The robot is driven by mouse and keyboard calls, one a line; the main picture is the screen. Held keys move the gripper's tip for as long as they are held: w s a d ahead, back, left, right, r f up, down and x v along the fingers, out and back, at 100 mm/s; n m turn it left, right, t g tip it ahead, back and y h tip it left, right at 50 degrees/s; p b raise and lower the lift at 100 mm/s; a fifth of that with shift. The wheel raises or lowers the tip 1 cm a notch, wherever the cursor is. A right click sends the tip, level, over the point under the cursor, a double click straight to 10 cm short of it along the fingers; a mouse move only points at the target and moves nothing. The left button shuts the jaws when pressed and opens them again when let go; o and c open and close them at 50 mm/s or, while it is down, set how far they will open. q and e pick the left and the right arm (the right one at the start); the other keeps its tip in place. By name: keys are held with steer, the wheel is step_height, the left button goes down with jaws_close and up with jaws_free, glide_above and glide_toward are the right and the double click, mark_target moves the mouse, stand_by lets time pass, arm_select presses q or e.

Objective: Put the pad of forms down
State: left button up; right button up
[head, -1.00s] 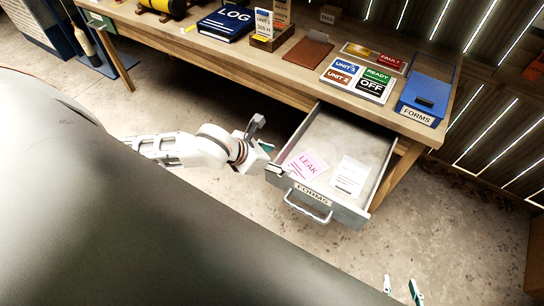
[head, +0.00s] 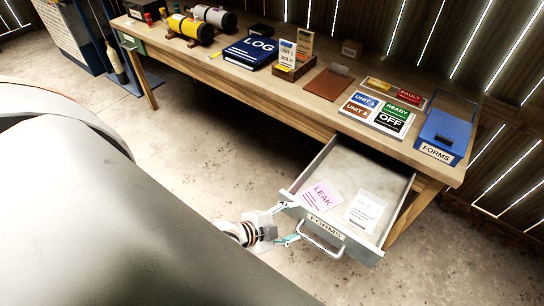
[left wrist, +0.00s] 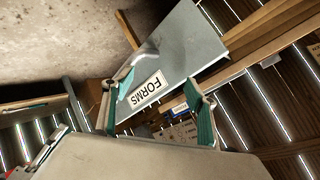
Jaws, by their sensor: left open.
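Two flat pads lie in the open drawer (head: 384,170): a pink one marked LEAK (head: 320,197) and a white printed one (head: 365,210) to its right. I cannot tell which is the pad of forms. The drawer front (head: 352,246) has a FORMS label and a bar handle (head: 320,246). My left gripper (head: 289,224) is open and empty, just outside the front left corner of the drawer. In the left wrist view, its fingers (left wrist: 160,98) are spread, with the FORMS drawer front (left wrist: 176,62) beyond them. My right gripper is out of view.
The bench (head: 300,103) above the drawer carries a blue FORMS box (head: 445,131), a sign panel (head: 378,112), a brown clipboard (head: 328,84) and a blue LOG binder (head: 250,51). The concrete floor (head: 225,150) left of the drawer is clear.

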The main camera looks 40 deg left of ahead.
arm_select(q)
steer(key=s+a+f+n+y, duration=0.1)
steer(key=s+a+f+n, duration=0.1)
steer(key=s+f+n, duration=0.3)
steer(key=s+n, duration=0.1)
steer(key=n, duration=0.3)
steer(key=shift+s+a+f+n+y, duration=0.15)
steer(key=shift+a+f+n+y, duration=0.15)
steer(key=shift+y, duration=0.1)
